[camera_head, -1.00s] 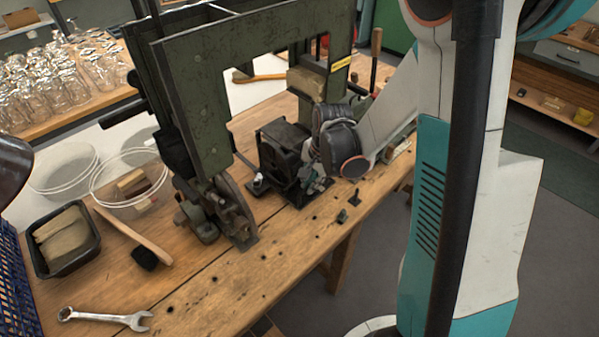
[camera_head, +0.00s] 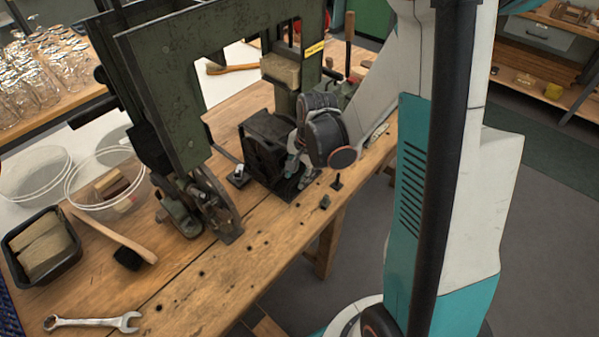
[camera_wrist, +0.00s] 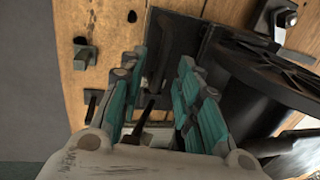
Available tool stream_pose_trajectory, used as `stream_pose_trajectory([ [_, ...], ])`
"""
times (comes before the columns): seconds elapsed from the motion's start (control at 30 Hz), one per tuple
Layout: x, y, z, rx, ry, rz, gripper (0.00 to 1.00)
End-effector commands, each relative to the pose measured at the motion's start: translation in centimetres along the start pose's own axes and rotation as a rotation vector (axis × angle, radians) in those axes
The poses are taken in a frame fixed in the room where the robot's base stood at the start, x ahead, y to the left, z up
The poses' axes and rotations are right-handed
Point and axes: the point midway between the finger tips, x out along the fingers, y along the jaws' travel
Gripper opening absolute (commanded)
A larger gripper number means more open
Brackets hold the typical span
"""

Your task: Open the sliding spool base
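A black box-shaped unit (camera_head: 262,148), which appears to be the spool base, stands on the wooden bench right of the green machine frame. In the wrist view a black drum with a ribbed round face (camera_wrist: 262,65) is at the right, beside a dark flat plate (camera_wrist: 178,40). My gripper (camera_head: 293,167) is low at the unit's right side. In the wrist view my gripper (camera_wrist: 160,72) has its teal fingers apart, with dark parts between and beyond them. I cannot tell whether either finger touches the unit, or whether the base has slid.
The green machine frame (camera_head: 185,95) rises left of my gripper. Small dark pegs (camera_head: 337,182) stand near the bench's right edge. A wrench (camera_head: 92,322), a brush (camera_head: 125,245) and a black tray (camera_head: 15,245) lie left. The front of the bench is mostly clear.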

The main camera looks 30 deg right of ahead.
Motion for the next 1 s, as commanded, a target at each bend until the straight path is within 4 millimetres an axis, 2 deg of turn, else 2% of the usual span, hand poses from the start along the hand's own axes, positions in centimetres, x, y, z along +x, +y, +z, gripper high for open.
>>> stream_pose_trajectory([
  [0.27, -1.1, 0.0, 0.0, 0.000, 0.000, 0.000, 0.31],
  [0.8, -8.9, 0.1, 0.0, 0.001, 0.000, 0.000, 0.31],
  [1.0, -11.1, 0.0, 0.0, 0.001, 0.000, 0.000, 0.31],
])
